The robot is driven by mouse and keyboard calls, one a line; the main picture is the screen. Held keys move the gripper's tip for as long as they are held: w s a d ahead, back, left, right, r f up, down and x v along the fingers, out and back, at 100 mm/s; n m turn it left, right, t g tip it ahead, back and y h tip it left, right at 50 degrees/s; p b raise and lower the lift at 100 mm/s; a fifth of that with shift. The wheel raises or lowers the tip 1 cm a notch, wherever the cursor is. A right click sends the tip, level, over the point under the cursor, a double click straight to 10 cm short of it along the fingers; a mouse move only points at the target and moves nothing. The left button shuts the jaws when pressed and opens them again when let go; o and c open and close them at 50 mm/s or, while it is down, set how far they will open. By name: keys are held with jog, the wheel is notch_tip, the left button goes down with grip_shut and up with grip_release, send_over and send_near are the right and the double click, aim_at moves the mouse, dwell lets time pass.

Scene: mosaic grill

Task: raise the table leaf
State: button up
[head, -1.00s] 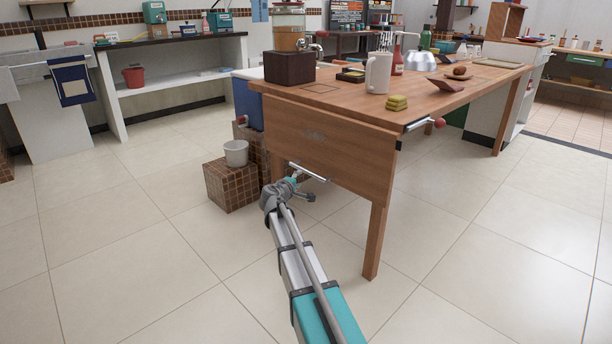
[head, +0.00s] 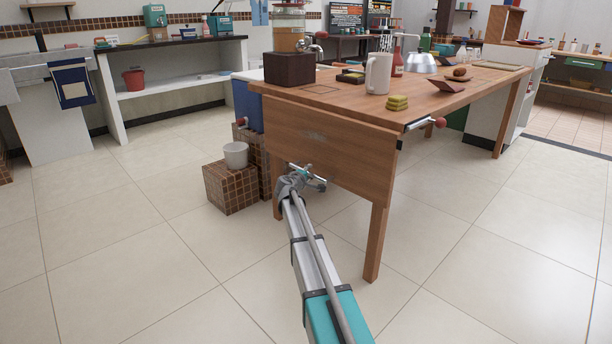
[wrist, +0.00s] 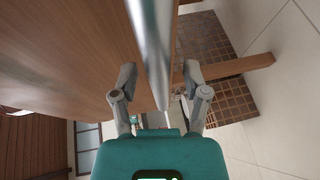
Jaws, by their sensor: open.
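The table leaf (head: 335,150) is a wooden panel hanging straight down from the near end of the wooden table (head: 335,92). In the wrist view the leaf's wooden face (wrist: 70,50) fills the left side. A metal bar handle (wrist: 152,45) runs from the top toward the middle there. My gripper (wrist: 160,73) is open, with one finger on each side of the bar in the picture; I cannot tell whether they touch it. In the head view my gripper (head: 308,178) is at the leaf's lower edge and hides much of the handle.
Red knobs stick out at the table's right (head: 440,122) and left (head: 242,122) sides. A white pot (head: 236,154) sits on a tiled block (head: 231,187). The floor in front is clear.

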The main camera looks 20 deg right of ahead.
grip_shut()
jog(key=shift+a+r, duration=0.1)
jog(key=shift+a, duration=0.2)
